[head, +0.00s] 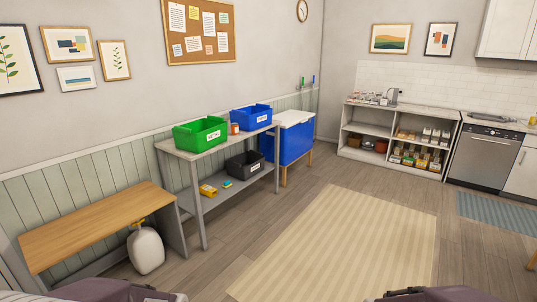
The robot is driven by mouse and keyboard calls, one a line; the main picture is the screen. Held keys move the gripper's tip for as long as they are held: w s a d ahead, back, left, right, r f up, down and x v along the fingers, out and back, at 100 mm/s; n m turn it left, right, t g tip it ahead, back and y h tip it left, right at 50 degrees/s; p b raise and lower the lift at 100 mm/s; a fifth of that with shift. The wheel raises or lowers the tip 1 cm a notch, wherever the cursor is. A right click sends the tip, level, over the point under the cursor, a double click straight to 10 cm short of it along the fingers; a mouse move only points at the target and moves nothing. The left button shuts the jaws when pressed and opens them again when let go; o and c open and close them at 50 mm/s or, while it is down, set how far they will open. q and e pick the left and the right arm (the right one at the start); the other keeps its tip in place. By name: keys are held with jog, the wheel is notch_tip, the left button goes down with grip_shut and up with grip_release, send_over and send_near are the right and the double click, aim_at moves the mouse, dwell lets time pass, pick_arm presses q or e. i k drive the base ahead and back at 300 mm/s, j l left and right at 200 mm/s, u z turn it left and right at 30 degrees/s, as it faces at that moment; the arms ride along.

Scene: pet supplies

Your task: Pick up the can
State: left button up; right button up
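A small can (234,128), reddish-brown with a pale band, stands on the top of a grey two-level table (205,154) by the left wall. It sits between a green bin (201,137) and a blue bin (251,122). It is far from me, and its label is too small to read. Only parts of my own arms show at the bottom edge. Neither gripper can be seen.
A wooden bench (95,225) with a white jug (146,250) stands near left. A black bin (244,166) and yellow items sit on the lower shelf. A blue chest (290,145) stands beyond. The striped rug (345,240) and surrounding floor are clear.

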aim_at(234, 126)
jog(key=i+l, duration=0.1)
jog(key=i, duration=2.75)
jog(key=i+l+u, duration=0.1)
jog(key=i+u, duration=0.35)
jog(key=i+l+u, duration=0.25)
jog(key=i+u, duration=0.2)
jog(key=i+l+u, duration=0.5)
jog(key=i+j, duration=0.05)
jog(key=i, duration=0.05)
